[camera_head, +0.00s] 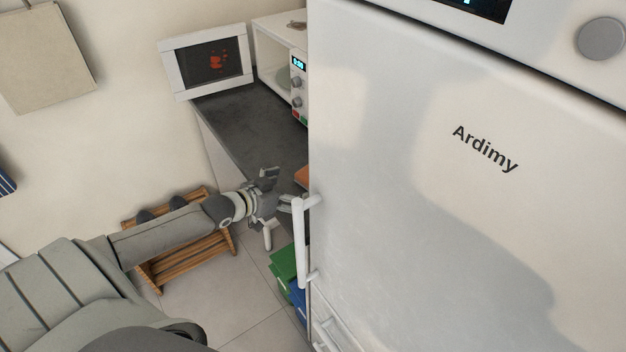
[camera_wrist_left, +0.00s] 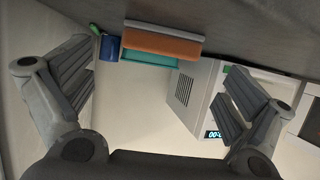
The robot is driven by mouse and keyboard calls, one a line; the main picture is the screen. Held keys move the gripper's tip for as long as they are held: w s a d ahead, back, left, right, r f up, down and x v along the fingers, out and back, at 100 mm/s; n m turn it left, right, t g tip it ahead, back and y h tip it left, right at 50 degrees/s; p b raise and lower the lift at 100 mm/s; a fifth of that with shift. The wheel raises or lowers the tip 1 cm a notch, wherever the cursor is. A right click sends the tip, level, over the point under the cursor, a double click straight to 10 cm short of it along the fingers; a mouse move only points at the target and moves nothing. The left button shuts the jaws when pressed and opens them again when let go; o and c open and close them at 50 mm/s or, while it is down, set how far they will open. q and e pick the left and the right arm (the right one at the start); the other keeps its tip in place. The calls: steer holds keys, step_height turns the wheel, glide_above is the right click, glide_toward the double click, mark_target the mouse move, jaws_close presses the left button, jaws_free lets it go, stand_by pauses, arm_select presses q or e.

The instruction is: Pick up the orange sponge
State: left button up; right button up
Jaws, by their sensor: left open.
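The orange sponge (camera_head: 302,177) shows as a small patch on the dark counter in the head view, mostly hidden behind the white fridge door. In the left wrist view the sponge (camera_wrist_left: 160,43) is an orange block at the upper middle, seen between my fingers and beyond them. My left gripper (camera_head: 270,207) is by the counter's near edge, just left of the fridge door handle. Its fingers are spread wide in the wrist view (camera_wrist_left: 160,92), with nothing between them. The gripper is apart from the sponge. My right gripper is not in view.
The fridge door (camera_head: 430,190) with its white handle (camera_head: 299,243) stands close right of my left gripper. A microwave (camera_head: 299,85) and a framed picture (camera_head: 209,62) are on the counter (camera_head: 250,120). A wooden rack (camera_head: 190,255) and a green box (camera_head: 284,264) are below.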

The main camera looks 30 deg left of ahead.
mark_target(305, 183)
arm_select(q)
steer(key=shift+w+f, duration=0.15)
steer(key=shift+w, duration=0.5)
steer(key=x, duration=0.2)
steer(key=shift+w+f+p, duration=0.25)
steer(key=shift+p, duration=0.1)
steer(key=shift+w+d+f, duration=0.2)
steer(key=shift+w+f, duration=0.05)
steer(key=shift+w, duration=0.25)
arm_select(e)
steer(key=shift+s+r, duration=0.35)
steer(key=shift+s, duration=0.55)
arm_select(q)
steer(key=shift+c, duration=0.3)
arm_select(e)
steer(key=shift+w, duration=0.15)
arm_select(q)
steer(key=c, duration=0.7)
